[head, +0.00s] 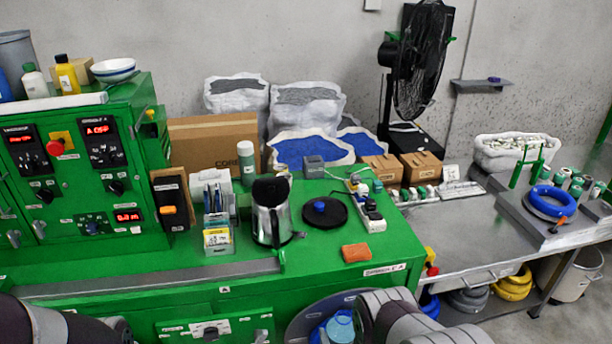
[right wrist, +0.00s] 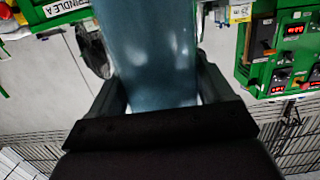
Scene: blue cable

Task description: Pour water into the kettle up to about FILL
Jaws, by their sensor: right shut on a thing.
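A blue translucent container (head: 341,327) shows low in front of the bench, below and right of the kettle. My right gripper (right wrist: 158,75) is shut on this container, which fills the middle of the right wrist view (right wrist: 150,45). Much of the container is hidden by my right arm in the head view. My left arm enters at bottom left; its gripper is out of frame.
A black disc with a blue knob (head: 324,211) lies right of the kettle. An orange block (head: 356,253) sits near the bench's front edge. A power strip (head: 368,210) lies behind it. A card holder (head: 217,238) stands left of the kettle.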

